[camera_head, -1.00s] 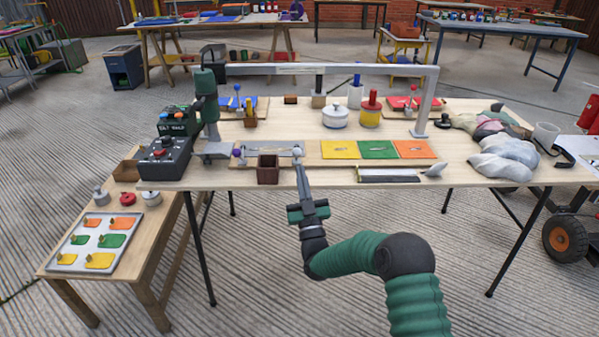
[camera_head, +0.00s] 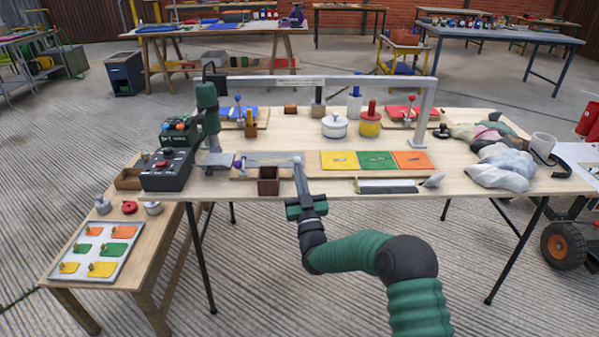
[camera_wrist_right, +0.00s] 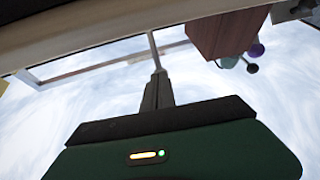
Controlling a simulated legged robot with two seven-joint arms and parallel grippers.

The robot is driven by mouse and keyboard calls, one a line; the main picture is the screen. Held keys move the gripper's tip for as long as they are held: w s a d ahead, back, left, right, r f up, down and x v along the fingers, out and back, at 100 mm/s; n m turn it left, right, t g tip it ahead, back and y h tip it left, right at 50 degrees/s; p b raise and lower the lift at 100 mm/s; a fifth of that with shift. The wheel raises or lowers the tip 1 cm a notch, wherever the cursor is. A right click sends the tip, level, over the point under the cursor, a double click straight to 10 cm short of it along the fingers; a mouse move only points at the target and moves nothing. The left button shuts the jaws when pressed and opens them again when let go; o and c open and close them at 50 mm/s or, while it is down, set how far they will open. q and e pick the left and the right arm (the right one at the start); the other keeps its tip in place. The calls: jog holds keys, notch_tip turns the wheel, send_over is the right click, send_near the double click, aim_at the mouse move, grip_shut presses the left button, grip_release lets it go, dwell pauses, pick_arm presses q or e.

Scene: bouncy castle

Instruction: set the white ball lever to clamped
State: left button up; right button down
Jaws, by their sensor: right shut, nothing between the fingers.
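The white ball (camera_head: 297,159) shows small at the right end of a grey bar, on a wooden strip near the table's front edge. A purple ball (camera_head: 237,163) is near the bar's left end. My right gripper (camera_head: 299,166) is shut and empty, its narrow fingers reaching up to the white ball; I cannot tell whether they touch. In the right wrist view, the closed fingers (camera_wrist_right: 158,90) point up beneath a thin rod, and a purple ball (camera_wrist_right: 257,50) shows at upper right. The lever's setting is too small to read. My left gripper is not in view.
A brown box (camera_head: 268,187) stands just left of my right fingers. Coloured plates (camera_head: 377,160) and a grey ruler-like bar (camera_head: 387,186) lie to the right. A grey overhead frame (camera_head: 350,81) spans the table (camera_head: 330,193).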

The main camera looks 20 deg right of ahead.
aim_at(299, 160)
jog(key=w+r+g+p, duration=0.1)
jog(key=p, duration=0.2)
jog(key=w+r+g+p, duration=0.1)
jog(key=r+g+p, duration=0.1)
jog(key=p, duration=0.1)
jog(key=w+r+m+g+p, duration=0.1)
jog(key=p, duration=0.3)
jog(key=shift+d+r+g, duration=0.25)
jog(key=shift+d+g, duration=0.05)
jog(key=shift+d, duration=0.05)
jog(key=shift+w+d+g+p, duration=0.15)
jog(key=shift+w+g+p, duration=0.25)
jog(key=shift+g+p, duration=0.25)
jog(key=shift+w, duration=0.2)
jog(key=shift+w+d+r, duration=0.15)
jog(key=shift+w+d, duration=0.1)
jog(key=shift+w, duration=0.1)
jog(key=shift+r, duration=0.25)
jog(key=shift+f, duration=0.1)
